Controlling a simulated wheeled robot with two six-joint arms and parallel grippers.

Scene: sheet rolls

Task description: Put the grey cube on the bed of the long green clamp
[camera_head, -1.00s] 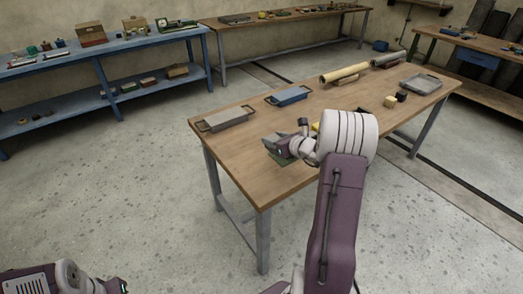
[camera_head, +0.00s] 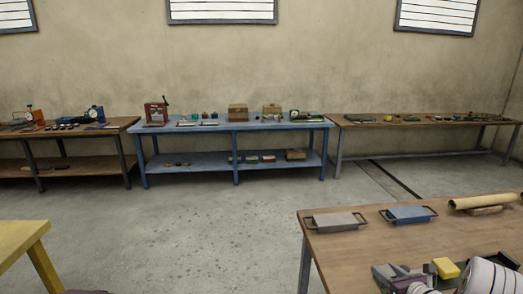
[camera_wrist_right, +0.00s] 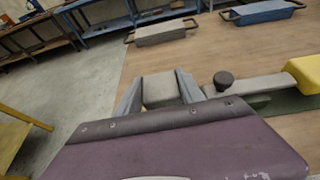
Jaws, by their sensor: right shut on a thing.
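My right gripper (camera_wrist_right: 160,92) is shut on the grey cube (camera_wrist_right: 160,90), which sits between its two fingers in the right wrist view. The gripper (camera_head: 392,272) shows at the bottom of the head view, over the wooden table. The long green clamp (camera_wrist_right: 288,105) lies to the right of the gripper in the wrist view, with a dark round knob, a grey bar and a yellow block (camera_wrist_right: 308,74) at it. The yellow block also shows in the head view (camera_head: 446,268). My wrist hides part of the clamp. My left gripper is out of view.
A grey tray with handles (camera_head: 335,222) and a blue one (camera_head: 408,214) lie at the table's far side. A tan roll (camera_head: 484,201) lies to their right. A yellow table (camera_head: 20,240) stands at lower left. A blue bench (camera_head: 235,124) stands along the wall.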

